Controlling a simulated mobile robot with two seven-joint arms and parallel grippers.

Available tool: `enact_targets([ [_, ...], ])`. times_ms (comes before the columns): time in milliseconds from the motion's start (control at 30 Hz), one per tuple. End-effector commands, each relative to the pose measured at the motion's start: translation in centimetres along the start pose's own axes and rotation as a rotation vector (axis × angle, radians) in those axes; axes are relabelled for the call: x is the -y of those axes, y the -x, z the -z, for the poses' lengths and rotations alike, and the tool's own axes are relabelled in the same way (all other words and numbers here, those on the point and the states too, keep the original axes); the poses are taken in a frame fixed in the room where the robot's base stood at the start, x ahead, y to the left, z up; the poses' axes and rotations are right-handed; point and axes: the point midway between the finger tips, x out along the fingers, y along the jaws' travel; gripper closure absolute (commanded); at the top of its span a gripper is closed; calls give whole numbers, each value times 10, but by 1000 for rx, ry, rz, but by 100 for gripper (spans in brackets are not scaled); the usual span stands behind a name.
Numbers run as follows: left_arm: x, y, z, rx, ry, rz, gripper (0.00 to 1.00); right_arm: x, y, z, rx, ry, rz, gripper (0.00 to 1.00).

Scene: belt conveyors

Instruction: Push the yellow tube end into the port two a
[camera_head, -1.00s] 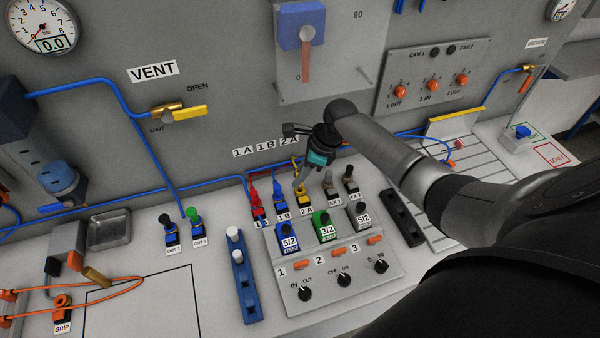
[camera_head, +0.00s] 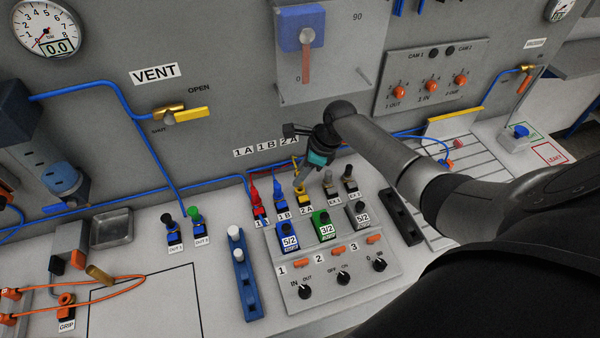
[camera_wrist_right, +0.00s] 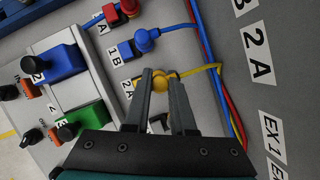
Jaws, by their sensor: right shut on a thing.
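The yellow tube end (camera_wrist_right: 161,82) sits between the fingertips of my right gripper (camera_wrist_right: 160,76), which is shut on it. A yellow tube (camera_wrist_right: 200,69) runs from it toward the panel wall. In the head view my right gripper (camera_head: 310,160) comes down above the yellow tube end (camera_head: 301,186), at port 2A (camera_head: 302,199), whose label stands just in front. The fingers hide much of the port in the wrist view, so I cannot tell how deep the tube end sits. My left gripper is not in view.
Red (camera_head: 254,193) and blue (camera_head: 279,190) tube ends stand at ports 1A and 1B, left of 2A. Grey EX1 (camera_head: 328,182) and dark EX2 (camera_head: 349,177) fittings stand to the right. The valve block (camera_head: 325,226) is in front. Blue and red tubes (camera_wrist_right: 208,62) run close beside my fingers.

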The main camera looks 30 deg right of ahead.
Motion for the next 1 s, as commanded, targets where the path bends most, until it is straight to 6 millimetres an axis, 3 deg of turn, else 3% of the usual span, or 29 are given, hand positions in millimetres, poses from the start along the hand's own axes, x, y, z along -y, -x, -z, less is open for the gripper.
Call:
enact_targets([
  [1000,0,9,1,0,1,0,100,0,-2,1,0,0,-1,100],
])
